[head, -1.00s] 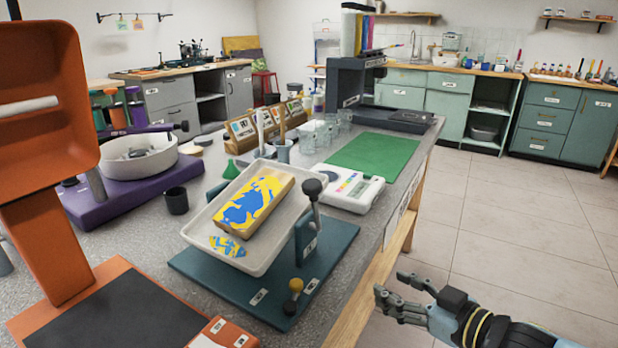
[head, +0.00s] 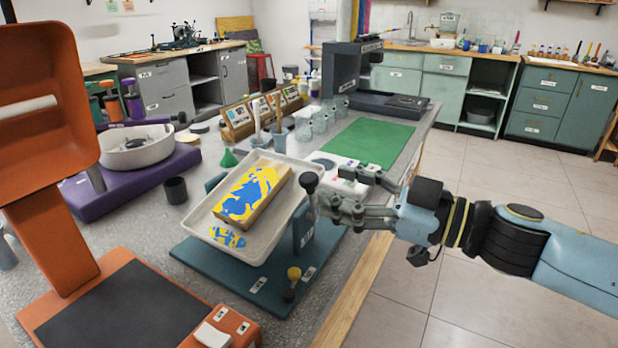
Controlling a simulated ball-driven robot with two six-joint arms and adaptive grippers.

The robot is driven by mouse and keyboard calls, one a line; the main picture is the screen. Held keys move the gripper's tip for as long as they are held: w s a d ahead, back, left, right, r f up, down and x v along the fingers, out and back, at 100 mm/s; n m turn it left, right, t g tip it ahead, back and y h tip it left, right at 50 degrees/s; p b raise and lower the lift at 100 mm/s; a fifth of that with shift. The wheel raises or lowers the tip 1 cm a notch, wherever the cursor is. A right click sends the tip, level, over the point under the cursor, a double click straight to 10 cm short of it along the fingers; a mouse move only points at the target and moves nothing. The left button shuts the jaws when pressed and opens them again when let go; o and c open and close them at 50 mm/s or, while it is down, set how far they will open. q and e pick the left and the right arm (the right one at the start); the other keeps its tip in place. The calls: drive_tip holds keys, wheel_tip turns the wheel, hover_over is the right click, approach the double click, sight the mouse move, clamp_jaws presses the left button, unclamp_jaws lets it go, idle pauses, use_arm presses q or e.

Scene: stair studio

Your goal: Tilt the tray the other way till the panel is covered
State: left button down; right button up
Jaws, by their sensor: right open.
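A white tray (head: 274,243) sits tilted on a teal stand (head: 240,275), its near edge low. In it lies a wooden panel (head: 268,214) with yellow and blue paint over much of its top; some bare wood shows along its edges. A small yellow and blue puddle (head: 228,237) lies on the tray by the near edge. A lever with a dark round knob (head: 309,181) stands at the tray's right side. My right gripper (head: 335,190) is open right beside the knob, its fingers pointing left at the lever; contact cannot be told. My left gripper is not in view.
A white scale-like device (head: 345,173) is partly hidden behind my right gripper. A green mat (head: 372,142) lies behind it. A yellow knob (head: 293,273) stands on the stand's front. An orange press (head: 50,230) fills the left. A dark cup (head: 176,190) stands left of the tray.

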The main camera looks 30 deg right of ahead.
sight(317, 180)
drive_tip(key=p+x, duration=0.1)
drive_tip(key=x, duration=0.3)
drive_tip(key=shift+w+a+r+p, duration=0.1)
drive_tip(key=shift+w+p, duration=0.25)
drive_tip(key=shift+w+a, duration=0.35)
drive_tip(key=shift+w, duration=0.15)
